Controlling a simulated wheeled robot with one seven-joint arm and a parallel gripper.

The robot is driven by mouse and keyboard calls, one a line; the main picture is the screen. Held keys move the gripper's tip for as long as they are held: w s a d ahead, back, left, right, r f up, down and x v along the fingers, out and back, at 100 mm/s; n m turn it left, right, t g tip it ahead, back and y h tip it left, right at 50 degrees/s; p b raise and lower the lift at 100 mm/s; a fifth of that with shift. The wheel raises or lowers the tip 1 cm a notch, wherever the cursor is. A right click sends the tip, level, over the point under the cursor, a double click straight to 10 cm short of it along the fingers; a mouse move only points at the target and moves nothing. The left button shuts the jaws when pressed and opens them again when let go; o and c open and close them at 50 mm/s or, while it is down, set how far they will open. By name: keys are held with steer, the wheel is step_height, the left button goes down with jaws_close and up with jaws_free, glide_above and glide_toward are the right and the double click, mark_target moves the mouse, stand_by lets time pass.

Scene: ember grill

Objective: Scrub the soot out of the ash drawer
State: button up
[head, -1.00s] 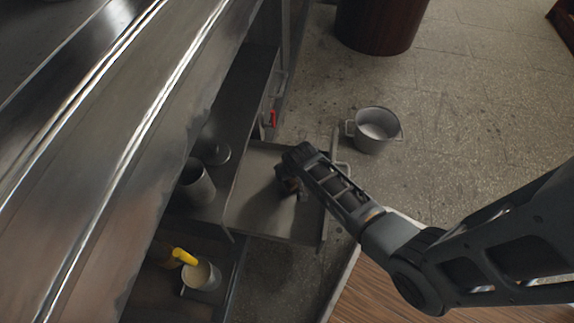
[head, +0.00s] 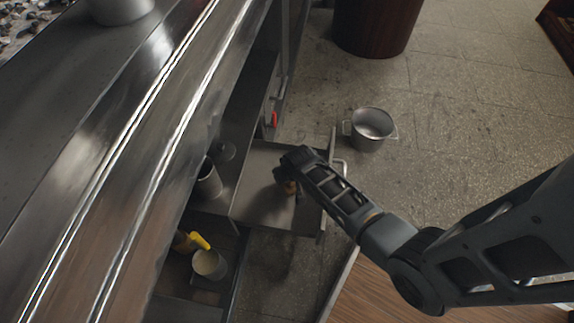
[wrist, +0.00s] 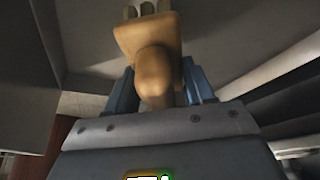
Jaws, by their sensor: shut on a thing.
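The ash drawer (head: 262,207) is a grey metal tray pulled out from under the counter, open at the top. My gripper (head: 287,186) reaches down into it near its middle. The gripper is shut on a wooden brush (head: 291,187). In the wrist view, the tan brush (wrist: 155,75) sits between my blue fingers, with pale tufts at its far end beside the grey drawer surface. I cannot tell if the tufts touch it. The floor under the gripper is partly hidden by my arm, and I cannot make out soot clearly there.
A metal pot (head: 371,127) stands on the stone floor right of the drawer, with a dark wooden tub (head: 378,24) behind. Metal cups stand on the shelf left of the drawer. A pale cup (head: 209,264) and a yellow-handled thing (head: 200,240) are below. The counter (head: 95,110) overhangs the left.

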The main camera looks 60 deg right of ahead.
steer(key=shift+r+p, duration=1.65)
steer(key=shift+r, duration=0.5)
steer(key=shift+f, duration=0.1)
